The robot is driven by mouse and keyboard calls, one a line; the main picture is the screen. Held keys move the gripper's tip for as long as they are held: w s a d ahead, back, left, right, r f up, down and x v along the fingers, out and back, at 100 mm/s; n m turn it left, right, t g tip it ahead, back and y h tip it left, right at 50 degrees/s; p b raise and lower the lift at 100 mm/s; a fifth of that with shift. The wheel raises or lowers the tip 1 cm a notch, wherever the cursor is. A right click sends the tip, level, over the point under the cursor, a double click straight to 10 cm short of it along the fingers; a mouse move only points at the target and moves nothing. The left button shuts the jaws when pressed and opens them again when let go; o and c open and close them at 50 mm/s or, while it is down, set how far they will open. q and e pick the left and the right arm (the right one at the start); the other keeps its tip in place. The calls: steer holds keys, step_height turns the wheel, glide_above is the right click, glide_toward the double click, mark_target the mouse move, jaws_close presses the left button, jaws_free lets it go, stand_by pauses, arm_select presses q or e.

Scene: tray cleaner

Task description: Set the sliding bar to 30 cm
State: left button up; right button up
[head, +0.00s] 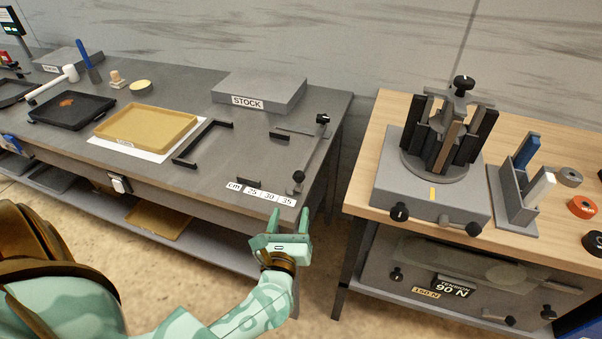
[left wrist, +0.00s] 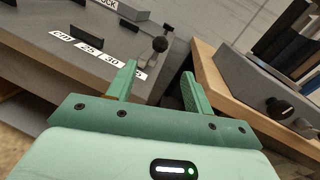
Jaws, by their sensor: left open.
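The sliding bar (head: 312,153) is a thin grey bar at the right end of the dark grey table, with a black knob near each end. Its front knob (head: 299,178) is just above the 35 label of the white scale (head: 261,194), which reads cm, 25, 30, 35. The knob (left wrist: 160,44) also shows in the left wrist view, beyond the fingers, with the scale (left wrist: 90,48) to its left. My left gripper (head: 289,224) is open and empty, just off the table's front edge near the 35 label, apart from the bar. My right gripper is out of view.
A black bracket (head: 203,141) and small black blocks (head: 279,136) (head: 248,181) are left of the bar. A grey STOCK block (head: 260,94) is behind. A yellow tray (head: 146,125) lies further left. A wooden-topped bench (head: 367,180) with a clamp fixture stands right, across a gap.

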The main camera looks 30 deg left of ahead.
mark_target(300, 171)
arm_select(q)
steer(key=b+x, duration=0.1)
steer(key=x, duration=1.4)
steer(key=shift+w+a, duration=0.15)
steer(key=shift+w, duration=0.1)
jaws_close()
steer(key=a, duration=0.2)
steer(key=s+a, duration=0.1)
steer(key=a, duration=0.2)
steer(key=shift+s, duration=0.15)
steer(key=shift+d, duration=0.1)
jaws_free()
